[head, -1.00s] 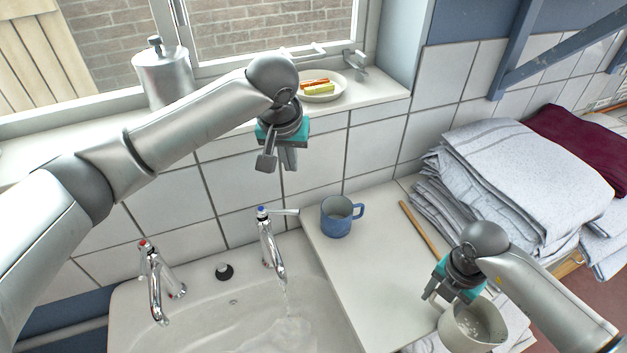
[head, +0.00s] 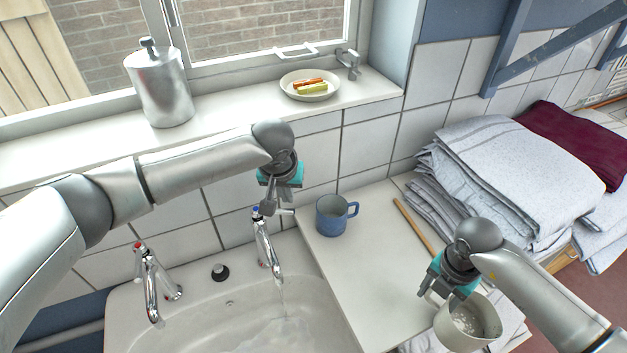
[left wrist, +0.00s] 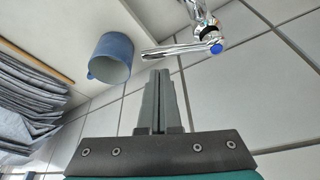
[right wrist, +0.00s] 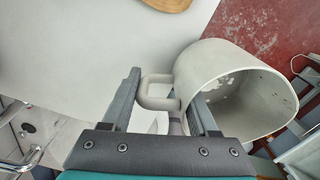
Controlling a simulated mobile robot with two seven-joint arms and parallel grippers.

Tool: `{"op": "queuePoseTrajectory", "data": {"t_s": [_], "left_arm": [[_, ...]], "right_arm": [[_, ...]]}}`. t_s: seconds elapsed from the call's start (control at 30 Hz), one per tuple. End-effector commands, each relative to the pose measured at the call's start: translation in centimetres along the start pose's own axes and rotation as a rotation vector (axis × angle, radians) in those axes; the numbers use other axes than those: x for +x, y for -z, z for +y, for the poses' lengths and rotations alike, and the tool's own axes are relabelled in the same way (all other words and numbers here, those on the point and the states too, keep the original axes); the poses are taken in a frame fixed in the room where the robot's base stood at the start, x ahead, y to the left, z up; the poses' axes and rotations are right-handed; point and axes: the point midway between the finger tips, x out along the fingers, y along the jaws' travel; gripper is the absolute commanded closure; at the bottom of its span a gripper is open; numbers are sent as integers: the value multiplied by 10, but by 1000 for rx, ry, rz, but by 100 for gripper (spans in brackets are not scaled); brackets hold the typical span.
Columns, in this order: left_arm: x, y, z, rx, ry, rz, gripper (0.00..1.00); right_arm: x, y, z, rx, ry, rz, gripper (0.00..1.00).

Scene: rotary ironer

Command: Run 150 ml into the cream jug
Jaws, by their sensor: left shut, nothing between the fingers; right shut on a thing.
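The cream jug (head: 449,331) is at the lower right of the head view, held out beyond the worktop's right edge. My right gripper (head: 437,296) is shut on its handle (right wrist: 150,92); the jug (right wrist: 232,68) is tilted in the right wrist view, with pale specks inside. My left gripper (head: 269,209) is shut and empty, close to this tap's lever (left wrist: 185,48). I cannot tell whether its fingertips (left wrist: 160,78) touch the lever.
A blue mug (head: 331,217) stands on the white worktop (head: 370,270), right of the tap. A red-marked tap (head: 150,280) and a black plug (head: 220,272) are at the sink (head: 130,320). Folded towels (head: 510,165) are stacked right. A plate (head: 310,90) and canister (head: 160,85) stand on the sill.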

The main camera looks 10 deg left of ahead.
Motion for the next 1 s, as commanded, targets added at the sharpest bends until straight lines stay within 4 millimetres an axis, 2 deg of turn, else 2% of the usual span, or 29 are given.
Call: {"op": "queuePoseTrajectory", "data": {"t_s": [0.2,0.57,1.0], "left_arm": [[-2,-9,0,0,0,0,100],[-2,-10,0,0,-1,0,100],[-3,-12,1,63,-24,-1,100]], "right_arm": [[-3,0,0,0,0,-1,100],[-3,0,0,0,0,-1,100],[-14,0,0,0,0,-1,100]]}}
